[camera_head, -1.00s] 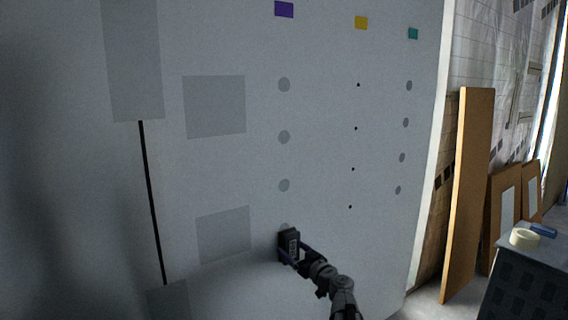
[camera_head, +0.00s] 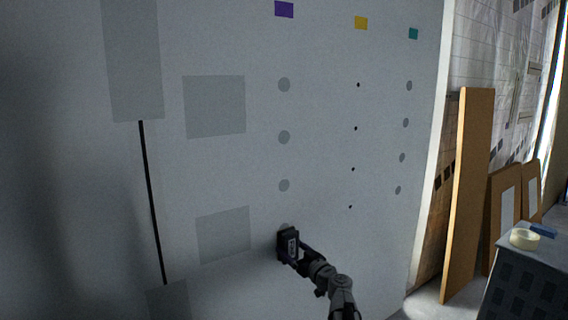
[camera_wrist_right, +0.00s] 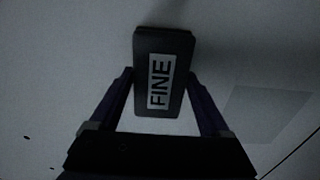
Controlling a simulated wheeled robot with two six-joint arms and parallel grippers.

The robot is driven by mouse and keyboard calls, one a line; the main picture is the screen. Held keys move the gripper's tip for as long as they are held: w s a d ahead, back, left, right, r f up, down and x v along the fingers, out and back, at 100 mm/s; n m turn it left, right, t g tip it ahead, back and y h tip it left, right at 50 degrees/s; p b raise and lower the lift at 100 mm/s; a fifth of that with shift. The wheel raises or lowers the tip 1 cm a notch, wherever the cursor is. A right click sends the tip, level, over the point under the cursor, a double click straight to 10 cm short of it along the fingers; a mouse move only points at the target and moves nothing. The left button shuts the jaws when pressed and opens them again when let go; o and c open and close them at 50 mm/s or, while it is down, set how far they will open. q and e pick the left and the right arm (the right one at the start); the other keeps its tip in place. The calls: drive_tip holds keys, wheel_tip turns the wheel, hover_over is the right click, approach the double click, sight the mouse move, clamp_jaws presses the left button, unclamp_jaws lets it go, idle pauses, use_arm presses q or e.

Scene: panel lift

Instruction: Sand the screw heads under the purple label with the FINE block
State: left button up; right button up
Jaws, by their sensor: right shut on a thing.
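The purple label (camera_head: 284,9) is at the top of the grey wall panel. Below it runs a column of round grey spots (camera_head: 284,137), and the lowest one is mostly hidden behind the block. My right gripper (camera_head: 293,250) is shut on the dark FINE block (camera_head: 287,244), at the bottom of that column. The block appears against or very close to the panel; I cannot tell if it touches. In the right wrist view the FINE block (camera_wrist_right: 164,72) sits between the fingers, its white label facing the camera. My left gripper is not in view.
A yellow label (camera_head: 361,22) tops a column of small dark dots, and a teal label (camera_head: 413,33) tops more grey spots. Boards (camera_head: 468,195) lean at the right. A tape roll (camera_head: 524,238) and a blue item (camera_head: 543,231) lie on a dark cabinet (camera_head: 525,280).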

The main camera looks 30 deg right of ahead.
drive_tip(key=shift+w, duration=0.35)
idle(0.7)
drive_tip(key=shift+r, duration=0.15)
wheel_tip(320, 180, up, 6)
drive_tip(key=p, duration=0.6)
wheel_tip(320, 180, up, 6)
drive_tip(key=p, duration=0.6)
drive_tip(key=shift+r, duration=0.1)
wheel_tip(320, 180, up, 6)
drive_tip(key=p, duration=0.6)
